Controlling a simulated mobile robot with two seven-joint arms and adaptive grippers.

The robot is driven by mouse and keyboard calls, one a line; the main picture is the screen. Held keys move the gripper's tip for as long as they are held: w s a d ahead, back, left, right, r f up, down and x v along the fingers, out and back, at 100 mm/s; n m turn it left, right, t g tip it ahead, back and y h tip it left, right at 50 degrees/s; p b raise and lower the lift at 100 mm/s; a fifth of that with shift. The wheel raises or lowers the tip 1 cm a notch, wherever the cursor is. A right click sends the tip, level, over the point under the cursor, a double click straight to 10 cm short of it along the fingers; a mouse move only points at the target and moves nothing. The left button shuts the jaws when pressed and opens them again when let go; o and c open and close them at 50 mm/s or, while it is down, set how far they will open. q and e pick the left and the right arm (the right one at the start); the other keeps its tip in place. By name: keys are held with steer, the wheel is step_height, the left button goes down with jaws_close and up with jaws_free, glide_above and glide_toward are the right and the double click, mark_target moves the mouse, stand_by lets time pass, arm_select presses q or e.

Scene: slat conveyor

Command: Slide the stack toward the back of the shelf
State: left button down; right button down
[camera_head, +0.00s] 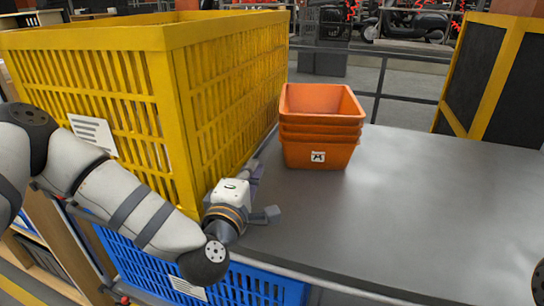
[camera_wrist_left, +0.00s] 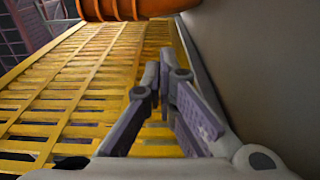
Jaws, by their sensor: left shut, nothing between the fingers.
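The stack of orange bins (camera_head: 318,135) stands upright on the grey metal surface (camera_head: 420,215), nested together, beside the big yellow crate. Its lowest bin carries a white label on the front. My left gripper (camera_head: 254,172) is low over the surface, close along the yellow crate's side, in front of the stack and to its left. In the left wrist view its fingers (camera_wrist_left: 165,66) are together with nothing between them. They point toward the orange stack (camera_wrist_left: 130,9) at the top of that view, with a gap between. My right gripper is not in view.
The large slatted yellow crate (camera_head: 180,35) walls off the left side. A blue crate (camera_head: 250,288) is below the front edge. A yellow-framed dark panel (camera_head: 487,75) stands at the back right. The surface right of the stack is clear.

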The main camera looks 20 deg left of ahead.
mark_target(292, 151)
arm_select(q)
steer(key=w, duration=0.1)
steer(key=w+d, duration=0.1)
steer(key=w, duration=0.1)
steer(key=w+d, duration=0.1)
steer(key=w, duration=0.1)
steer(key=shift+w+d+r, duration=0.1)
steer(key=shift+w+d, duration=0.1)
steer(key=shift+w, duration=0.15)
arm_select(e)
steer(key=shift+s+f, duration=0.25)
